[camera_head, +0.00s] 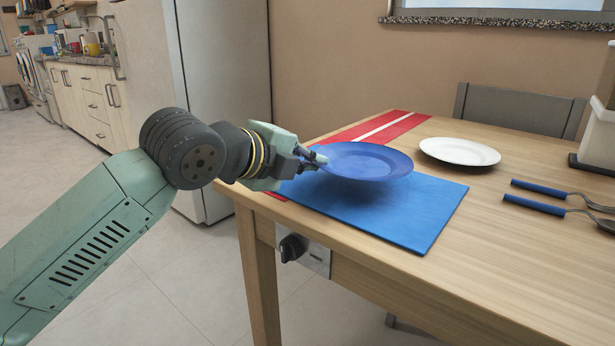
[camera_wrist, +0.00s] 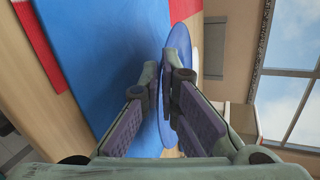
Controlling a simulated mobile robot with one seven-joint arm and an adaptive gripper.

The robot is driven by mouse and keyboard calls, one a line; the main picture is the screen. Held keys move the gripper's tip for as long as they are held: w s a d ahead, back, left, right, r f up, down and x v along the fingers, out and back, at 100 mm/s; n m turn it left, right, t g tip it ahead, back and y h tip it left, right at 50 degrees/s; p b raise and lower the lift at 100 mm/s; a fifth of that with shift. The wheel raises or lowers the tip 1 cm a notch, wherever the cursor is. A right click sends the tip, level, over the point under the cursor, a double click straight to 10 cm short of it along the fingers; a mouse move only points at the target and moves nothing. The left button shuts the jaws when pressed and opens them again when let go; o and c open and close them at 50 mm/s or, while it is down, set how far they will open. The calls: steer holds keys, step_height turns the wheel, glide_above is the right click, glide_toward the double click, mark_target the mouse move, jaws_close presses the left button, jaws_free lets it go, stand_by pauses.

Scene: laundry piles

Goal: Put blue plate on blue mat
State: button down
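The blue plate (camera_head: 366,161) is over the blue mat (camera_head: 400,222) in the head view, near the mat's back edge. It seems to be held a little above the mat. My gripper (camera_head: 318,160) is at the plate's left rim, with its fingers closed on that rim. In the wrist view the blue plate (camera_wrist: 181,45) shows edge-on between the fingertips of my gripper (camera_wrist: 171,82), and the blue mat (camera_wrist: 110,60) lies to its left. The fingers hide part of the rim.
A red mat with a white stripe (camera_head: 376,127) lies behind the blue mat. A white plate (camera_head: 460,151) sits to the right on the wooden table (camera_head: 480,270). Two blue-handled utensils (camera_head: 535,205) lie at the right. A chair (camera_head: 515,110) stands behind the table.

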step_height(320, 180, down, 3)
steer(key=shift+a+r, duration=0.1)
steer(key=shift+r, duration=0.05)
steer(key=c, duration=2.1)
jaws_free()
steer(key=shift+s, duration=0.1)
steer(key=p+v, duration=0.1)
steer(key=v, duration=1.1)
